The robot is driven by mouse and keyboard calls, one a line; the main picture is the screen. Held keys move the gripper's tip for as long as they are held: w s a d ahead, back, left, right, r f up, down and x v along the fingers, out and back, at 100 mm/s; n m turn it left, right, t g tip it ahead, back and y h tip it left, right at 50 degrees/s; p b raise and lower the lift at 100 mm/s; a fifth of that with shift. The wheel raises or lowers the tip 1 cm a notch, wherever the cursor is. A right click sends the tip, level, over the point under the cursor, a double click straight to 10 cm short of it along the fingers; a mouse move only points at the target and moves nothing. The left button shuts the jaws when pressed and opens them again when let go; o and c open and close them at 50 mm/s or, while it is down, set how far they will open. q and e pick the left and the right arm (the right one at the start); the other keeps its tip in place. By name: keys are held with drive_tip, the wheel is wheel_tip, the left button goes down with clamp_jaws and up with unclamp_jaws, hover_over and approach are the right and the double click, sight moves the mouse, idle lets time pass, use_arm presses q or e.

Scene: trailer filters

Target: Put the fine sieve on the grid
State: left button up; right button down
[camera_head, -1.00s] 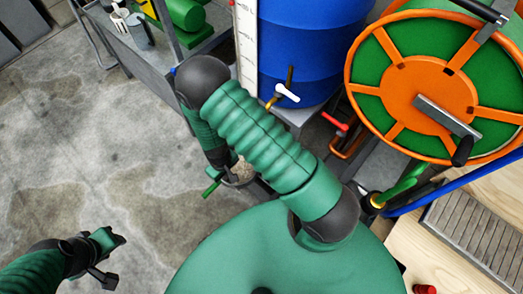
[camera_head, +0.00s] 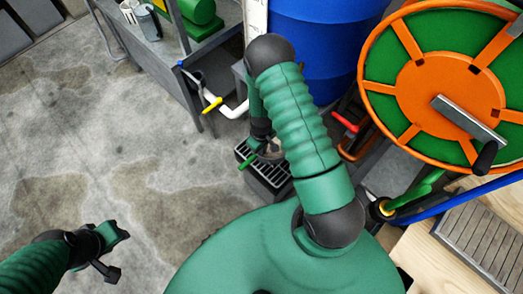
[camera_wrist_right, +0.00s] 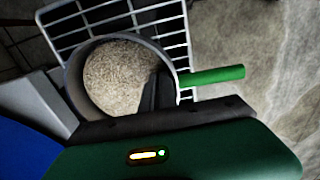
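The fine sieve (camera_wrist_right: 122,78) is a round grey-rimmed pan with a pale speckled bottom and a green handle (camera_wrist_right: 217,75), seen from above in the right wrist view. In the head view it is mostly hidden by my right arm; its green handle (camera_head: 247,162) shows. My right gripper (camera_head: 266,147) is shut on its rim, with one dark finger inside it. The grid (camera_wrist_right: 95,22), light bars over a dark box, lies beneath the sieve; it also shows in the head view (camera_head: 268,181). I cannot tell whether they touch.
A blue barrel (camera_head: 315,50) stands behind my right arm. A white pipe with a yellow handle (camera_head: 212,104) sticks out near the grid. An orange and green reel (camera_head: 440,80) is at right, above a wooden table (camera_head: 425,262). Concrete floor lies open at left.

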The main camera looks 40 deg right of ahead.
drive_tip(key=shift+a, duration=0.1)
drive_tip(key=c, duration=2.1)
unclamp_jaws()
drive_tip(key=o, duration=0.5)
drive_tip(key=shift+c, duration=0.2)
drive_tip(key=w+a+r+p, duration=0.1)
drive_tip(key=a+r+p, duration=0.15)
drive_tip(key=r, duration=1.15)
drive_tip(key=s+a+r+t, duration=0.1)
drive_tip(key=s+a+r, duration=0.1)
drive_tip(key=r, duration=0.3)
drive_tip(key=s+a+r, duration=0.2)
drive_tip(key=a+r, duration=0.2)
drive_tip(key=r, duration=0.1)
drive_tip(key=s+a+r+m+t, duration=0.1)
drive_tip(key=s+a+r, duration=0.1)
drive_tip(key=r, duration=0.3)
drive_tip(key=shift+a+t, duration=0.3)
drive_tip(key=shift+a, duration=0.4)
